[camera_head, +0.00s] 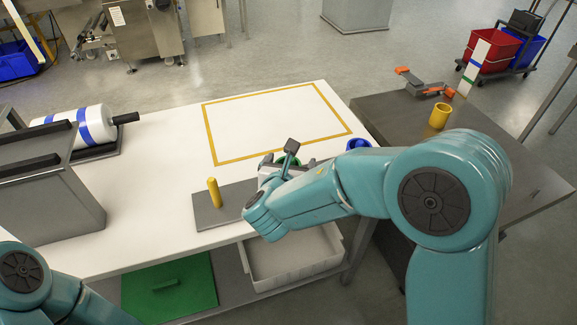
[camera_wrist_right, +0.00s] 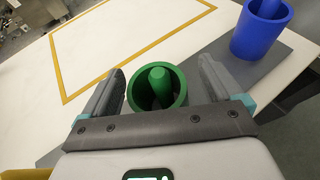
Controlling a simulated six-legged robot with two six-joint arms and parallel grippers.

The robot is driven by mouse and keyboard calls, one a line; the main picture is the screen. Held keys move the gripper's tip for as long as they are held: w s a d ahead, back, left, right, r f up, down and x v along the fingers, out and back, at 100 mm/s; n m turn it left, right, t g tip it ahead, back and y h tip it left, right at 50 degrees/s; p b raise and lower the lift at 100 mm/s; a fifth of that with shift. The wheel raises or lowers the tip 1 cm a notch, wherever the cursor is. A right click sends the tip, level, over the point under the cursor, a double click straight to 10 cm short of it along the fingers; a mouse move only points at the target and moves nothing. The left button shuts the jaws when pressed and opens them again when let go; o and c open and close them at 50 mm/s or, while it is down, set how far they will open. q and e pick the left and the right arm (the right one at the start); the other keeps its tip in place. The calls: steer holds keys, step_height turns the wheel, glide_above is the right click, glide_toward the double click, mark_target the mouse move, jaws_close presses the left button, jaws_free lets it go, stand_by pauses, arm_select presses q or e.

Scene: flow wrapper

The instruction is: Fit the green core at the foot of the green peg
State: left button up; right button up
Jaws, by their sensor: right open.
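The green core (camera_wrist_right: 183,91) is a short, open-topped ring. It stands around the green peg (camera_wrist_right: 159,79), whose rounded top shows inside it in the right wrist view. My right gripper (camera_wrist_right: 161,68) is open, with one finger on each side of the core and gaps visible. The core's lower edge is hidden by the gripper body, so I cannot tell whether it touches the grey base plate (camera_head: 232,211). In the head view my right arm covers most of the core (camera_head: 287,161). My left gripper is out of view; only its arm shows at bottom left.
A blue core (camera_wrist_right: 253,36) surrounds a blue peg to the right. A bare yellow peg (camera_head: 214,193) stands on the plate's left. A yellow core (camera_head: 439,116) sits on the dark side table (camera_head: 400,113). The yellow-outlined table area (camera_head: 270,120) is empty.

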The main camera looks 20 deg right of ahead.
steer(key=p+v, duration=0.1)
steer(key=v, duration=1.5)
steer(key=shift+s+a, duration=0.15)
steer(key=s+d+f+m+g+y+p, duration=0.1)
steer(key=s+d+f+m+g+p, duration=0.15)
steer(key=s+f+g, duration=0.4)
steer(key=s+d+f+m+g+y+p, duration=0.1)
steer(key=d+f+m+g+p, duration=0.2)
steer(key=f, duration=0.6)
steer(key=s+a+f+m+g+y+p, duration=0.3)
steer(key=s+a+f+m+g+y, duration=0.35)
steer(key=m, duration=0.95)
steer(key=d+f+m+t, duration=0.1)
steer(key=m, duration=0.2)
steer(key=d+f+m+t+y+p, duration=0.1)
steer(key=m+t, duration=0.1)
steer(key=m, duration=0.2)
steer(key=d+f+m+t, duration=0.1)
steer(key=d+f+m, duration=0.1)
steer(key=m, duration=0.2)
steer(key=shift+w+f+t+y, duration=0.1)
steer(key=shift+w+t+y, duration=0.15)
steer(key=shift+t+y, duration=0.1)
